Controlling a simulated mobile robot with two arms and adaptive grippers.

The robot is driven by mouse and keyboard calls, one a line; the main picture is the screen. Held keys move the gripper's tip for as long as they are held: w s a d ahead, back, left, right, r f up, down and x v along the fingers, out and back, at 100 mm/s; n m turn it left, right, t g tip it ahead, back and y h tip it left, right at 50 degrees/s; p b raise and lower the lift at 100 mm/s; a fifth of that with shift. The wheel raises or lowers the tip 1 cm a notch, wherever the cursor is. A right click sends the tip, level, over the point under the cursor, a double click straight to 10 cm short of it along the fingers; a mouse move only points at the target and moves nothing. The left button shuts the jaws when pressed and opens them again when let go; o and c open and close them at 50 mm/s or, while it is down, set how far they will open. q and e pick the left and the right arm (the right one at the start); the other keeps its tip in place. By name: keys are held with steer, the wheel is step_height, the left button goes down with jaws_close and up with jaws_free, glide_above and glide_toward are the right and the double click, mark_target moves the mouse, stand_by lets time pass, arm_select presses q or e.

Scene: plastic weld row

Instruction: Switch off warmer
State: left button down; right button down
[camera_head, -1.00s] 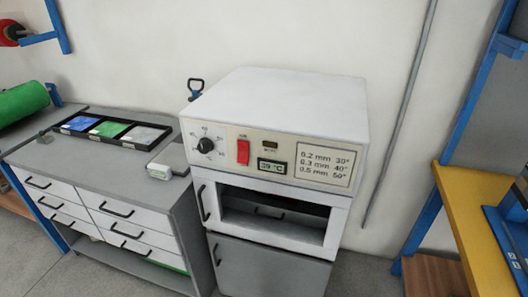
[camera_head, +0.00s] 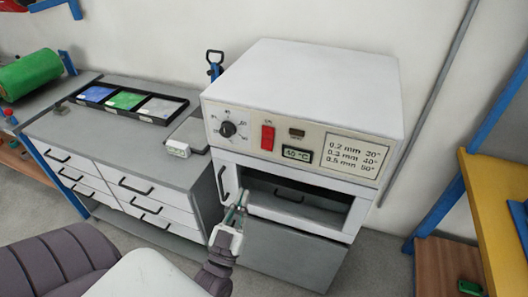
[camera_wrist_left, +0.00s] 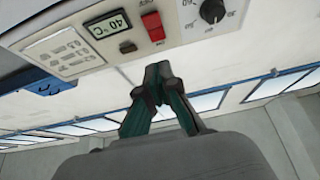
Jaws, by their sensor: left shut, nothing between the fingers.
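The warmer (camera_head: 300,85) is a white box with a control panel on its front. The panel has a black dial (camera_head: 228,129), a red switch (camera_head: 267,138) and a small display (camera_head: 297,154) that reads about 40 °C. The left wrist view shows the red switch (camera_wrist_left: 153,27), the display (camera_wrist_left: 108,27) and the dial (camera_wrist_left: 212,11) upside down. My left gripper (camera_head: 238,207) is in front of the warmer, below the panel and apart from the switch. Its fingers (camera_wrist_left: 158,75) are shut and empty. My right gripper is not in view.
The warmer's chamber (camera_head: 290,200) is open below the panel. A yellow bench (camera_head: 490,210) stands at the right.

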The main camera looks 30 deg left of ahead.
arm_select(q)
steer(key=p, duration=0.4)
glide_toward(266, 141)
step_height(266, 141, up, 5)
steer(key=w, duration=0.2)
steer(key=shift+w+a+f, duration=0.3)
steer(key=shift+w+f, duration=0.1)
steer(key=shift+w, duration=0.1)
steer(key=shift+w+a+f, duration=0.3)
steer(key=shift+w+f, duration=0.1)
steer(key=shift+w, duration=0.15)
steer(key=shift+w+a+f, duration=0.15)
steer(key=shift+w+f, duration=0.15)
steer(key=shift+w, duration=0.3)
